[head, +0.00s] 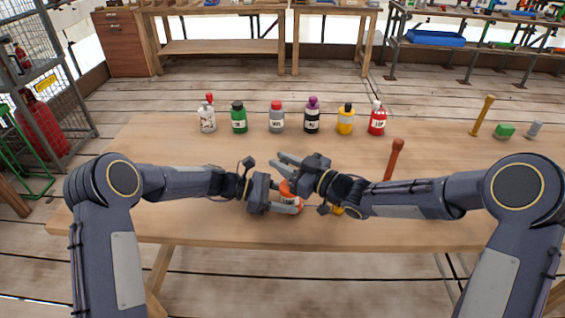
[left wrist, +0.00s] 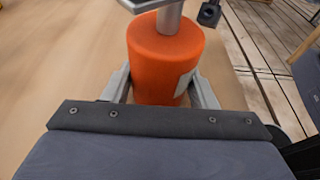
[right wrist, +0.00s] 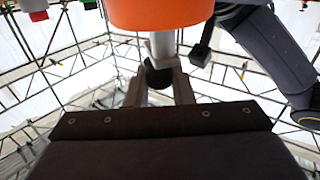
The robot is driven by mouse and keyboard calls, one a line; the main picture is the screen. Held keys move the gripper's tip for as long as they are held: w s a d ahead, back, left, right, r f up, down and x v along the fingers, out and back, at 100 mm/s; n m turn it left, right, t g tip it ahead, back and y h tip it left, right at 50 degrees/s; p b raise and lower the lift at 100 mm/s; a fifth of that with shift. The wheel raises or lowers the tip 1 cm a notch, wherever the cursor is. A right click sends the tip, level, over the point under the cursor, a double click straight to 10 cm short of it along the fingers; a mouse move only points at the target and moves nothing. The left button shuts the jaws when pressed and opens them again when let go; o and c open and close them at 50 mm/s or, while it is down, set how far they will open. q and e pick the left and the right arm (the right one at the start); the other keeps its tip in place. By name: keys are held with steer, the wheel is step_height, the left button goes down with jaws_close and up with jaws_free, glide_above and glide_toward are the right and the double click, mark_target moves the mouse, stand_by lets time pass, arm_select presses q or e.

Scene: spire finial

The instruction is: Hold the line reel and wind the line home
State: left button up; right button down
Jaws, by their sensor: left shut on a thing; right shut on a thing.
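The orange line reel (head: 294,200) is over the near middle of the table, partly covered by my grippers in the head view. My left gripper (head: 288,209) is shut around its body; in the left wrist view the orange cylinder (left wrist: 160,65) sits between both fingers, with a pale label at its right side. A grey metal crank (left wrist: 168,18) stands on its end. My right gripper (head: 284,165) is above the left one. In the right wrist view its fingers are shut on a dark round knob (right wrist: 158,76), beside the reel's orange body (right wrist: 160,12). The line itself cannot be made out.
Several bottles, including a green one (head: 239,118) and a red one (head: 377,120), stand in a row across the table (head: 170,145). A brown-red handled tool (head: 394,158) stands right of my right gripper. A yellow item (head: 337,210) shows beneath my right arm.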

steer(key=m+t+h, duration=0.3)
steer(key=shift+r+t, duration=0.1)
steer(key=shift+t, duration=0.2)
steer(key=shift+w+d+m+t+h, duration=0.1)
steer(key=shift+d+m+t+h, duration=0.05)
steer(key=shift+m+t+h, duration=0.55)
steer(key=shift+w+d+m+t+h, duration=0.15)
steer(key=shift+m+t+h, duration=0.3)
steer(key=shift+h, duration=0.35)
steer(key=shift+d+h, duration=0.15)
steer(key=shift+h, duration=0.15)
steer(key=c, duration=1.3)
jaws_free()
steer(key=shift+m, duration=0.25)
steer(key=v, duration=1.2)
steer(key=shift+s+f, duration=0.1)
steer(key=shift+f, duration=0.1)
